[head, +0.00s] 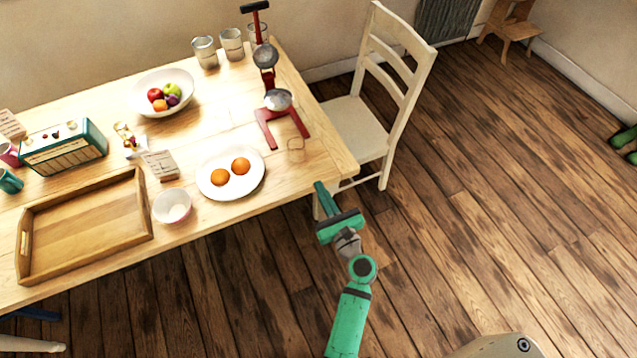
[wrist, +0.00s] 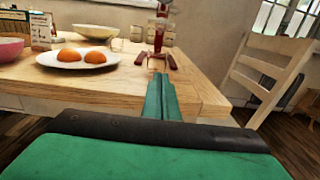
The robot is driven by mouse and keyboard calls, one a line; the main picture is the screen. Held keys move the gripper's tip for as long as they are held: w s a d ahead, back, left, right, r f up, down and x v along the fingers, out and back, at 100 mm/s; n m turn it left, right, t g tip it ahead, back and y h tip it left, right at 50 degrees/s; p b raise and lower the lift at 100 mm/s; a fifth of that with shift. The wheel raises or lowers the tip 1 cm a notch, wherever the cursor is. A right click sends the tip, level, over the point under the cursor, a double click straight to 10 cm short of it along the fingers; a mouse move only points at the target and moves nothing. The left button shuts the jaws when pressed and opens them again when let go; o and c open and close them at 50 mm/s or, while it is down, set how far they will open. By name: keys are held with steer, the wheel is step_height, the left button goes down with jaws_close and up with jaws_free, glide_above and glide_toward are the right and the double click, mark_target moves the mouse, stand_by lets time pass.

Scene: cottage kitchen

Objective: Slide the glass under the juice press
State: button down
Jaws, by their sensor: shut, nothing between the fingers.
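The juice press (head: 267,85) is red with grey metal parts and stands near the right end of the table. Its red base also shows in the wrist view (wrist: 171,61). My green gripper (head: 322,190) is at the table's front right corner, apart from the glass. Its fingers (wrist: 161,80) are together and empty, pointing towards the press.
A white chair (head: 365,125) stands at the table's right end. Metal canisters (head: 205,53) stand behind.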

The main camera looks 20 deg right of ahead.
glide_toward(300, 154)
steer(key=w, duration=0.4)
steer(key=shift+w+a+r, duration=0.15)
steer(key=shift+w+a, duration=0.1)
steer(key=shift+w, duration=0.9)
steer(key=shift+w, duration=0.2)
steer(key=shift+w+d, duration=0.15)
steer(key=shift+w, duration=0.1)
steer(key=w, duration=1.2)
steer(key=shift+a, duration=0.4)
steer(key=shift+w, duration=0.4)
steer(key=shift+w, duration=0.1)
